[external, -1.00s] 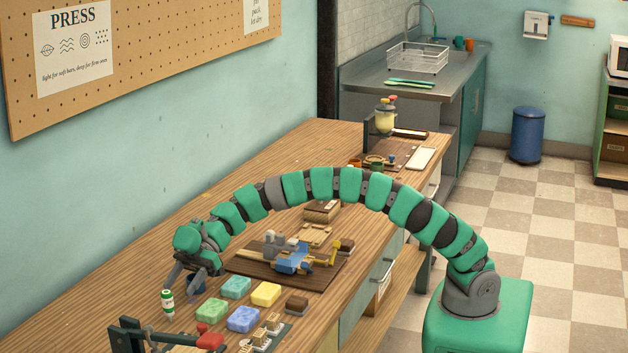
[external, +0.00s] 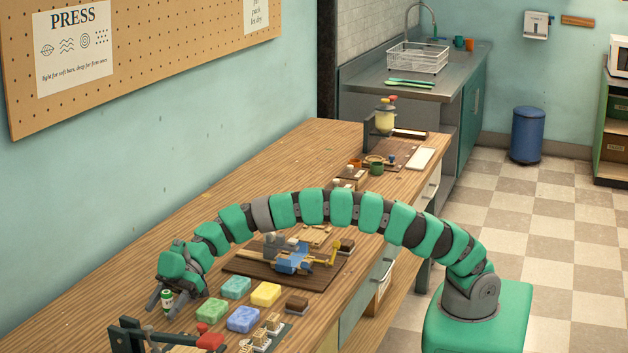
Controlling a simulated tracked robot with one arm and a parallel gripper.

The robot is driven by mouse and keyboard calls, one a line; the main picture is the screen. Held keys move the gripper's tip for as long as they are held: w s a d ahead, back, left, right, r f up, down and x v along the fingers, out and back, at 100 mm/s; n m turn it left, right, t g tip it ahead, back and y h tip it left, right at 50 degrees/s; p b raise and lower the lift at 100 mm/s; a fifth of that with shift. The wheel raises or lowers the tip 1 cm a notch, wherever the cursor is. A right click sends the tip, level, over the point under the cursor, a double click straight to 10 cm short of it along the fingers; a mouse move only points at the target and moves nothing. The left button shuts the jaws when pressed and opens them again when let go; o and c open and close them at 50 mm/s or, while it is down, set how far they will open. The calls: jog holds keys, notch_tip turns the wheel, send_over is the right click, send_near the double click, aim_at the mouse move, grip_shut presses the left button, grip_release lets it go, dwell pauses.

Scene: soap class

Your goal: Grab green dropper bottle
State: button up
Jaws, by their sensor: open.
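The green dropper bottle (external: 167,302) is small, with a white label and a light cap, and stands upright on the wooden bench near its left side. My gripper (external: 163,303) is open, and its fingers reach down on either side of the bottle. One finger shows at the bottle's left and the other is partly behind the bottle and the arm's end. I cannot tell whether either finger touches it.
Soap bars in teal (external: 236,287), yellow (external: 266,294), blue (external: 243,319) and green (external: 212,310) lie just right of the bottle. A dark press frame with a red handle (external: 210,341) stands in front. A blue press device (external: 293,262) sits on a dark board behind.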

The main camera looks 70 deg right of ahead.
jog(key=c, duration=1)
jog(key=shift+c, duration=0.2)
